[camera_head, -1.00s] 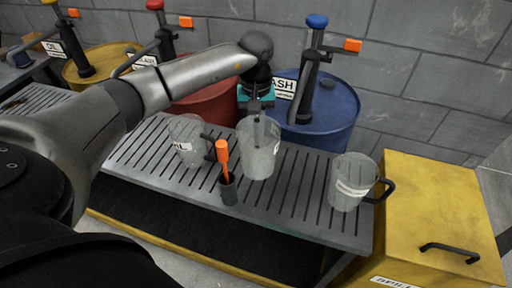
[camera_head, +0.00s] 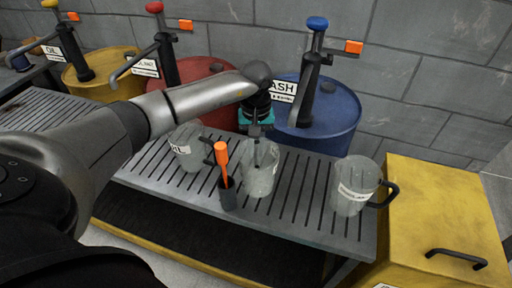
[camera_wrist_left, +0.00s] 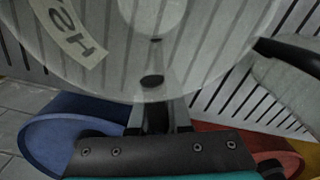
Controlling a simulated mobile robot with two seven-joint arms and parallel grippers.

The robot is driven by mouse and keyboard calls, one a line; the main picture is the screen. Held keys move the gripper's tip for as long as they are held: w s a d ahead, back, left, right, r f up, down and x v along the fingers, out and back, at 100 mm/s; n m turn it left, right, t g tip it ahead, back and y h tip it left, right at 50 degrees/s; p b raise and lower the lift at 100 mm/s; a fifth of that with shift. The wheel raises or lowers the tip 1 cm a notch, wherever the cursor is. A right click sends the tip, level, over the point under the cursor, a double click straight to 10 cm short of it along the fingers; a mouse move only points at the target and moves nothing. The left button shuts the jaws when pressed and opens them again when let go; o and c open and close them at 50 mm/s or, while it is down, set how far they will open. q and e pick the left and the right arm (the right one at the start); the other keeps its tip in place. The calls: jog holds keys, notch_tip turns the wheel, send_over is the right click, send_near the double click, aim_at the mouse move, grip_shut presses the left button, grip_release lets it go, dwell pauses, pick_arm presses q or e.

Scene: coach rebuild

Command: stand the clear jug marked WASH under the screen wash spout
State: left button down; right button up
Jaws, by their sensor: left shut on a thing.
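My left gripper (camera_head: 257,130) is shut on the clear jug marked WASH (camera_head: 262,180), which is upright over the slatted bench. I cannot tell if its base touches the slats. In the left wrist view the jug (camera_wrist_left: 190,45) fills the top, with part of its label showing upside down. The screen wash drum (camera_head: 340,118) is blue, with a blue-topped pump (camera_head: 308,90) behind and right of the gripper. My right gripper is not in view.
A jug marked OIL (camera_head: 189,153) stands left of the held jug. An orange-handled tool in a dark holder (camera_head: 228,195) stands close in front. Another labelled jug (camera_head: 351,200) stands at the bench's right end, beside a yellow bin (camera_head: 435,205). Slats between are clear.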

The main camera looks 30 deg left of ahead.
pick_arm(q)
jog(key=shift+f, duration=0.1)
jog(key=c, duration=1.3)
grip_release()
jog(key=o, duration=0.4)
jog(key=shift+o, duration=0.2)
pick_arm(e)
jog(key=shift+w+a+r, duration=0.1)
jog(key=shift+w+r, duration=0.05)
pick_arm(q)
notch_tip(320, 180, up, 10)
jog(key=p, duration=0.3)
jog(key=shift+r, duration=0.25)
jog(key=shift+r+p, duration=0.35)
jog(key=shift+r, duration=0.55)
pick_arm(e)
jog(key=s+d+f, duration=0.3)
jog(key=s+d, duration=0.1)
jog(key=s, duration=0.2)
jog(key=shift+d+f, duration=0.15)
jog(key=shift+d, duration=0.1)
